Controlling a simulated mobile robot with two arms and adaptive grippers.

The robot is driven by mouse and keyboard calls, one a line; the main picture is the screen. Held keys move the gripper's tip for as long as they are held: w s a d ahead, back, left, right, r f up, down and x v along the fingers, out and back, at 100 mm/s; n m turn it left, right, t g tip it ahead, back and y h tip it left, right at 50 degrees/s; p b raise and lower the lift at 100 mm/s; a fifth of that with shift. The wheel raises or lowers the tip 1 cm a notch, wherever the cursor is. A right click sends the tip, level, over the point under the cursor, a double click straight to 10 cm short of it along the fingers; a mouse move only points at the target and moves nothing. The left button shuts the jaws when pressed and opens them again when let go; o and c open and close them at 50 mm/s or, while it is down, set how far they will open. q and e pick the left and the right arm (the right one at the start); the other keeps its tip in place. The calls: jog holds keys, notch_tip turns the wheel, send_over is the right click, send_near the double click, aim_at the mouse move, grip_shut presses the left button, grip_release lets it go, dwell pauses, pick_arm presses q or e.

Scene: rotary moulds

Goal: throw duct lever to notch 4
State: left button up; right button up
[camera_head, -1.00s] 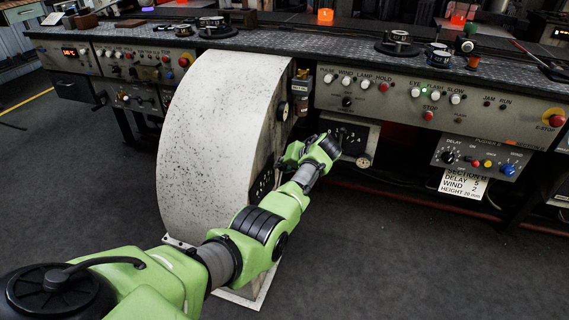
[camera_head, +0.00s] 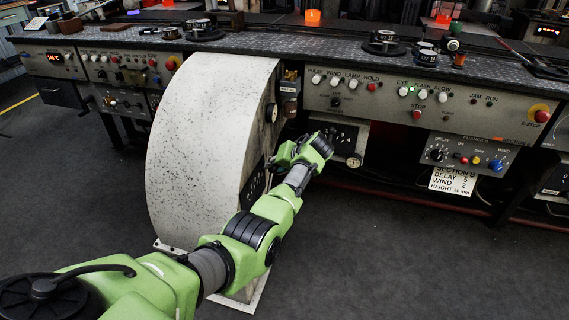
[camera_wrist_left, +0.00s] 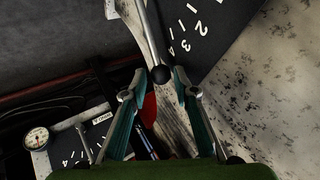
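The duct lever (camera_wrist_left: 160,75) is a metal rod with a black ball knob, seen in the left wrist view. It lies beside a dark plate (camera_wrist_left: 214,34) with white numbers on the duct's side; 2 and 3 can be read, but its exact notch is unclear. My left gripper (camera_wrist_left: 160,78) has its two teal fingers spread, one on each side of the knob, with gaps visible. In the head view my left gripper (camera_head: 280,160) is at the right side of the speckled white duct (camera_head: 205,140); the lever is hidden there. My right gripper is not in view.
The console front (camera_head: 430,100) with buttons and knobs is just beyond the gripper. A second dark numbered plate (camera_head: 338,132) with a gauge (camera_head: 354,160) is close to my wrist. A placard (camera_head: 452,181) hangs at right. The dark floor at front right is clear.

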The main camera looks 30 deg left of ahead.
pick_arm(q)
jog(key=v, duration=1.1)
jog(key=shift+w, duration=0.1)
